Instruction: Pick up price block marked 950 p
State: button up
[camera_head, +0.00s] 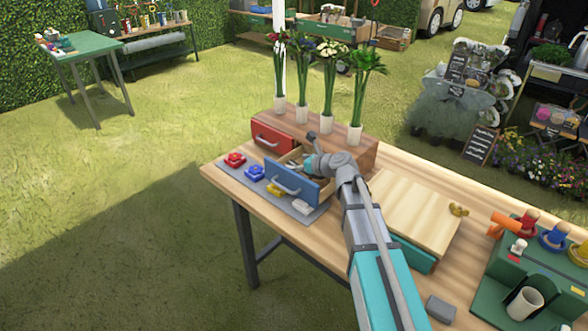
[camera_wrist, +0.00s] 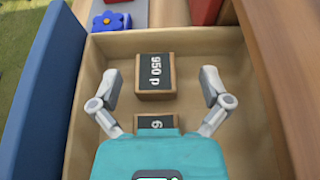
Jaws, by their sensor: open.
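The price block marked 950 p (camera_wrist: 155,75) has a dark face with white lettering and wooden edges. It lies in the open wooden drawer (camera_wrist: 98,130), seen in the wrist view. My gripper (camera_wrist: 163,87) is open, with one finger on each side of the block and a gap on both sides. A second dark block (camera_wrist: 155,122) sits nearer, partly covered by my gripper's body; only a "6" shows on it. In the head view my gripper (camera_head: 312,160) is over the blue-fronted drawer (camera_head: 290,184), and the blocks inside cannot be made out.
The drawer walls stand close around my gripper. A red drawer (camera_head: 272,141) is beside it. Red, blue, yellow and white pieces lie on a grey mat (camera_head: 305,212). Tall flowers in white vases (camera_head: 354,134) stand on the wooden cabinet behind. A light wooden board (camera_head: 405,205) lies to the right.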

jog(key=shift+b+x, duration=0.4)
jog(key=shift+x, duration=1.05)
jog(key=shift+s+f, duration=0.1)
jog(key=shift+s, duration=0.05)
jog(key=c, duration=1)
